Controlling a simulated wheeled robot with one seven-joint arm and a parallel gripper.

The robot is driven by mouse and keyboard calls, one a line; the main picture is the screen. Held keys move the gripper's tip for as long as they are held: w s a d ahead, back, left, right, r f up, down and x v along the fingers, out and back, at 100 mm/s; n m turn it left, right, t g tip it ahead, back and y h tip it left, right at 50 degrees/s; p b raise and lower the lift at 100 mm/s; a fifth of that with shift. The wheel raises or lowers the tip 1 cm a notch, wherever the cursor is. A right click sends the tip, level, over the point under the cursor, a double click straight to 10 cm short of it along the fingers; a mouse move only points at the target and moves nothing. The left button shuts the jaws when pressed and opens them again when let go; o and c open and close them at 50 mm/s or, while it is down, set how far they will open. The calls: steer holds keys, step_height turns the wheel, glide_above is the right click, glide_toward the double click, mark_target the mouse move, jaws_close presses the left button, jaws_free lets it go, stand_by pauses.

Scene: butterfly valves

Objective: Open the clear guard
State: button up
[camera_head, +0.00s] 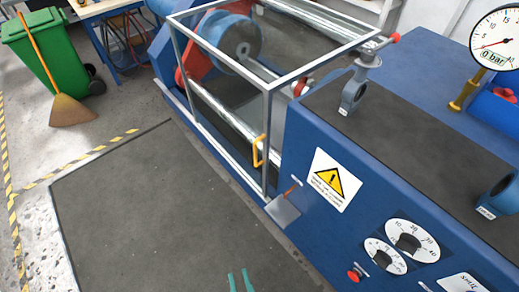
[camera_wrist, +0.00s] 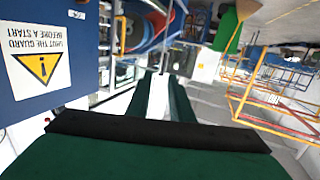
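The clear guard (camera_head: 267,110) is a grey-framed box with see-through panels over the machine's drum and shafts in the head view. It appears lowered over them. A yellow handle (camera_head: 258,150) is on its front side, near the right corner. My gripper (camera_head: 240,281) shows only as two teal fingertips at the bottom edge, with a gap between them. It is well in front of the guard and apart from the handle. In the wrist view my gripper (camera_wrist: 166,80) has its two green fingers apart and nothing visible between them.
The blue machine housing (camera_head: 400,215) with dials and a warning sign (camera_head: 335,181) stands at the right. A dark floor mat (camera_head: 150,220) lies clear in front. A green bin (camera_head: 52,45) and a broom (camera_head: 65,105) stand at the far left.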

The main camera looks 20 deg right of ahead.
steer(key=w+d+m+t+h, duration=0.15)
steer(key=w+d+h, duration=0.25)
steer(key=w, duration=0.5)
steer(key=w+d+m+g+h, duration=0.1)
steer(key=w+d+m+h, duration=0.3)
steer(key=w, duration=0.5)
steer(key=m+g+h, duration=0.2)
steer(key=g, duration=0.1)
glide_toward(255, 154)
steer(key=shift+n, duration=0.25)
steer(key=x, duration=1.1)
steer(key=shift+f, duration=0.1)
steer(key=shift+s+a, duration=0.1)
jaws_close()
